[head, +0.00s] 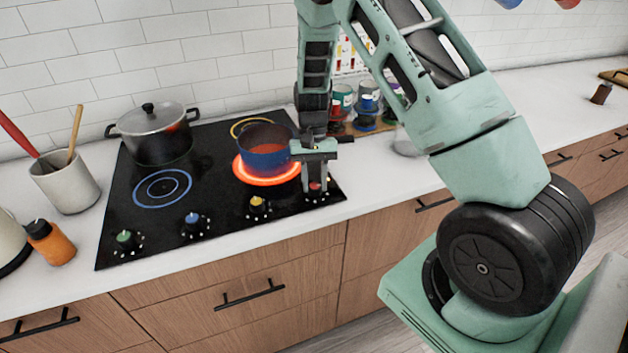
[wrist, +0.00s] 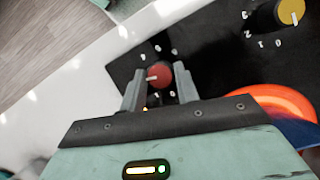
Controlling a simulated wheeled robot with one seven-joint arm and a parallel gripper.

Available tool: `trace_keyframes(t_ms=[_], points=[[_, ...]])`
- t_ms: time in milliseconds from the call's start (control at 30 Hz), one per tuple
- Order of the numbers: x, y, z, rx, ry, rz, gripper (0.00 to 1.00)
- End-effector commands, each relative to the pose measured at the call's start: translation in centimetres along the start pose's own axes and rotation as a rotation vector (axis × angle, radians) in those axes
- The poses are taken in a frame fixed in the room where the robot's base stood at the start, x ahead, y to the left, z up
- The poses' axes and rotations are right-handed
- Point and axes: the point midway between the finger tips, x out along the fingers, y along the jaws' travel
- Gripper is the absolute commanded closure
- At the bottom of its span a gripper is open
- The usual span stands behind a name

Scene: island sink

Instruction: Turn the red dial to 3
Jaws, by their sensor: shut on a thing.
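The red dial (head: 316,186) is at the front right corner of the black cooktop (head: 215,195). My gripper (head: 315,178) reaches down over it from above. In the wrist view my gripper (wrist: 160,70) has one finger on each side of the red dial (wrist: 159,76) and is shut on it. The dial's white pointer line is toward the left in that view. White numbers ring the dial, but they are too small to read surely, and the fingers hide some. The burner (head: 240,178) under the blue pot glows orange.
A yellow dial (head: 258,205), a blue dial (head: 194,222) and a green dial (head: 126,239) line the cooktop's front. The blue pot (head: 265,158) stands close to my gripper. A grey lidded pot (head: 153,140) is at the back left. The counter right of the cooktop has free room.

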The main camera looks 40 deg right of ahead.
Motion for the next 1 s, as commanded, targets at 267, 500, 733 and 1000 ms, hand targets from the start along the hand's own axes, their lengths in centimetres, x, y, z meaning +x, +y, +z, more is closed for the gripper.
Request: trace_keyframes(t_ms=[267, 500, 733, 1000], points=[[-0.04, 0.11, -0.03, 0.149, 0.002, -0.063, 0.92], [-0.01, 0.14, -0.02, 0.211, 0.002, -0.088, 0.92], [0.02, 0.13, 0.00, 0.224, 0.001, -0.093, 0.92], [0.03, 0.13, 0.00, 0.223, 0.001, -0.093, 0.92]])
